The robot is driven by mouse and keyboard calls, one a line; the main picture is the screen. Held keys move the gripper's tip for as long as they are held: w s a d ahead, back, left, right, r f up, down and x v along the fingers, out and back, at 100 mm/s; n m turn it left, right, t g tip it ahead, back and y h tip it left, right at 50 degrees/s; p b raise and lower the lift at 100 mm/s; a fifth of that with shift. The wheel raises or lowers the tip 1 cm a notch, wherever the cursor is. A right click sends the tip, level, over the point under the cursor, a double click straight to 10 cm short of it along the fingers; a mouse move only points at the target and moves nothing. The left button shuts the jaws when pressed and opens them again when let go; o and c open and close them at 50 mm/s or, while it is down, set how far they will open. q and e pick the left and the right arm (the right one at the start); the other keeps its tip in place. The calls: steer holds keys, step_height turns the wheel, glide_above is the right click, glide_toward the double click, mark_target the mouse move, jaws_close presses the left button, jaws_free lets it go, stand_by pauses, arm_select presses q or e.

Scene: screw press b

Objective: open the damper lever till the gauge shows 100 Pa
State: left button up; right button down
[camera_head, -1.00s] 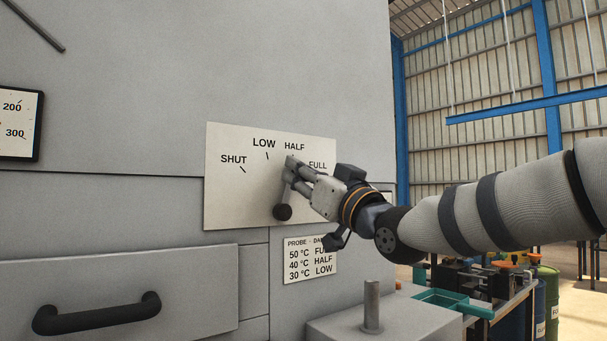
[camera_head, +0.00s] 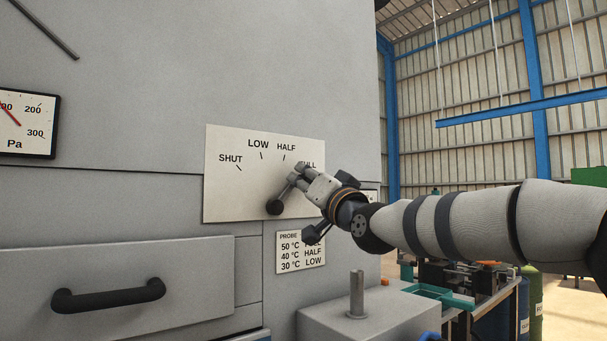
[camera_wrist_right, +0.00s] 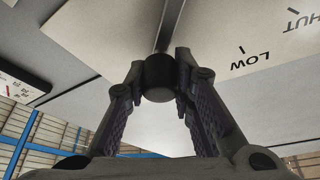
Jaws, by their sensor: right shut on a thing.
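The damper lever (camera_head: 286,195) is a grey arm rising to the upper right from a black round hub on the pale label plate (camera_head: 232,195). It leans past the HALF mark toward FULL, whose mark is hidden. My right gripper (camera_head: 299,177) is shut on its upper end. In the right wrist view, a dark cylindrical part of the lever (camera_wrist_right: 160,78) sits between the fingers (camera_wrist_right: 160,95). The pressure gauge (camera_head: 28,125) is cut by the left edge; its red needle points up-left near a clipped number ending in "00". My left gripper is out of view.
A drawer with a black handle (camera_head: 108,296) is below left. A probe and damper label (camera_head: 300,252) hangs under the plate. A grey block with an upright post (camera_head: 357,295) stands below my right arm. A bench with a teal tray (camera_head: 440,294) and drums are at right.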

steer(key=shift+w+f+m, duration=0.1)
steer(key=shift+f+m, duration=0.05)
steer(key=shift+m, duration=0.25)
steer(key=shift+f, duration=0.1)
steer(key=c, duration=1.3)
jaws_free()
steer(key=shift+c, duration=0.2)
steer(key=shift+d, duration=0.1)
steer(key=v, duration=1.2)
